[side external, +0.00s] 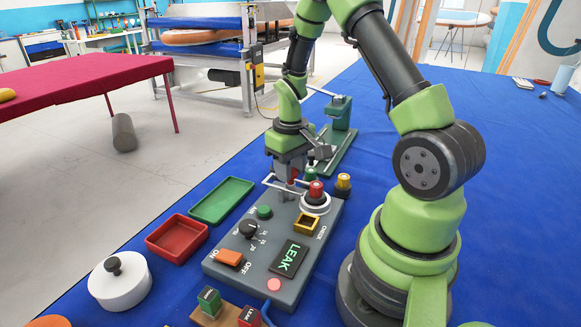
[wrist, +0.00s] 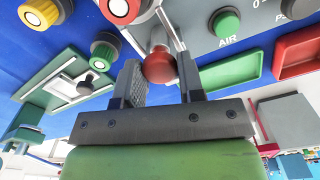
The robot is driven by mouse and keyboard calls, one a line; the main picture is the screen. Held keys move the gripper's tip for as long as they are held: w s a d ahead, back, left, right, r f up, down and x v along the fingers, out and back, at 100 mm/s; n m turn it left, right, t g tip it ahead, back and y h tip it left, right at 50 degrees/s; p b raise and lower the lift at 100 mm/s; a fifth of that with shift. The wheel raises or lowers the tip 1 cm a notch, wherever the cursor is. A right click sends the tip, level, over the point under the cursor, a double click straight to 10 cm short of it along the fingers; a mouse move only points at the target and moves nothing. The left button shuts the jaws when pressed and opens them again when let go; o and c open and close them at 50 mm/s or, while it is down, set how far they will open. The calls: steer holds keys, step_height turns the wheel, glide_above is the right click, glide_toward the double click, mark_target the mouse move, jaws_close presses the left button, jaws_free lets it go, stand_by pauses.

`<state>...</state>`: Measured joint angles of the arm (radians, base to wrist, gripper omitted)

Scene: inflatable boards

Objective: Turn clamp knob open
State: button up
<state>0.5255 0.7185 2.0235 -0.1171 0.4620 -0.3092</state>
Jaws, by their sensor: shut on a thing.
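A red rounded knob (wrist: 160,66), which looks like the clamp knob, sits between the two dark fingers of my gripper (wrist: 160,84) in the wrist view. It is on a metal clamp frame at the end of the grey control box (side external: 225,270). In the side view my gripper (side external: 289,183) points down over the far end of that box and is shut on the knob, of which only a bit of red (side external: 293,174) shows. The fingers hide most of the knob and its stem, so I cannot tell how far it is turned.
The box carries a green AIR button (side external: 264,212), a black dial (side external: 249,229), an orange switch (side external: 230,258) and a LEAK display (side external: 289,258). A red-topped valve (side external: 316,190) stands close right of my gripper. Green (side external: 222,200) and red (side external: 177,238) trays lie left.

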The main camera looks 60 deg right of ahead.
steer(key=n, duration=0.4)
steer(key=shift+n, duration=2.1)
steer(key=o, duration=0.9)
step_height(320, 180, up, 10)
